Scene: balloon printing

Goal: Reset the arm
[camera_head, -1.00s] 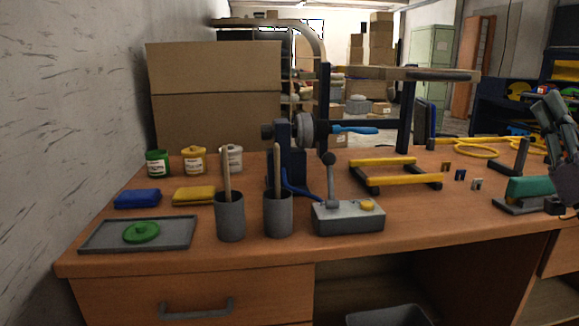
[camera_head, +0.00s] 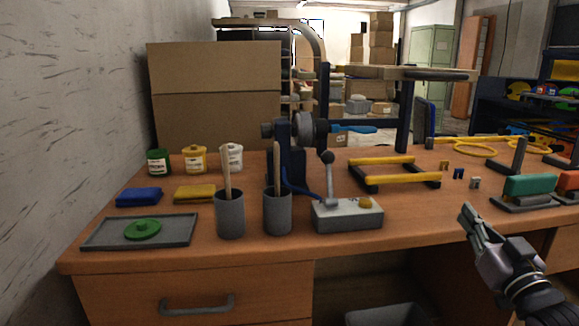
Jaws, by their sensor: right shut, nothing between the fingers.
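My left gripper is not in view. The wooden desk (camera_head: 400,226) carries the printing machine (camera_head: 291,150), with a blue balloon-like piece (camera_head: 352,129) at its side.
A grey control box (camera_head: 347,215) with a lever stands near the desk's front. Two grey cups (camera_head: 230,215) with sticks, a grey tray (camera_head: 180,236) with a green disc, and several paint jars (camera_head: 195,160) are at left. A green-topped stamp (camera_head: 530,186) is at right.

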